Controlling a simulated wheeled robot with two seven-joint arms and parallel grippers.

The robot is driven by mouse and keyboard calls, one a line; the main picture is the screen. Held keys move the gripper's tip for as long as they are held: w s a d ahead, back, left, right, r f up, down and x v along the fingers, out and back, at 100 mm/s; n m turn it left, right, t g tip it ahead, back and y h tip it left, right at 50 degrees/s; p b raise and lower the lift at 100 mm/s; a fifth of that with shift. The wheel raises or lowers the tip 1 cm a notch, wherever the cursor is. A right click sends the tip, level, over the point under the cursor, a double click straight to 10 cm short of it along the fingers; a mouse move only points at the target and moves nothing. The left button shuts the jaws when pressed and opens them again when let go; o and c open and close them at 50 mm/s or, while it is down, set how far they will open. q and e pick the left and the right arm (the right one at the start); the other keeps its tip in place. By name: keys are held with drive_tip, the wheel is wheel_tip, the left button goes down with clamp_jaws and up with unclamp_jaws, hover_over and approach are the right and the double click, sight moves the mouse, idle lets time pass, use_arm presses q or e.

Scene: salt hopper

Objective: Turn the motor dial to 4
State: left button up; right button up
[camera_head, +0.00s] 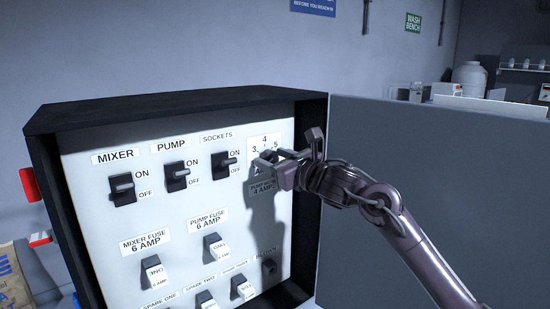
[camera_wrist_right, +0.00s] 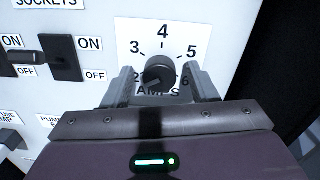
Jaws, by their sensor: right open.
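The motor dial (camera_wrist_right: 159,71) is a dark round knob on a white scale plate (camera_wrist_right: 127,32) with numbers from 2 to 6 and the word AMPS. The 4 is at the top. A mark on the knob seems to point lower left, towards the 2, but it is small. In the head view the scale plate (camera_head: 264,139) shows at the panel's upper right, and my gripper mostly hides the knob. My right gripper (camera_head: 291,160) is at the dial. In the wrist view its open fingers (camera_wrist_right: 159,83) stand either side of the knob, with gaps visible. My left gripper is out of view.
The white panel (camera_head: 193,218) sits in a black box with MIXER, PUMP and SOCKETS switches (camera_head: 224,164) left of the dial. Fuses (camera_head: 215,246) lie below. The grey open door (camera_head: 440,185) stands right of the box, behind my right arm.

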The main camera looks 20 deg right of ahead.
drive_tip(key=c, duration=1)
drive_tip(key=shift+o, duration=0.2)
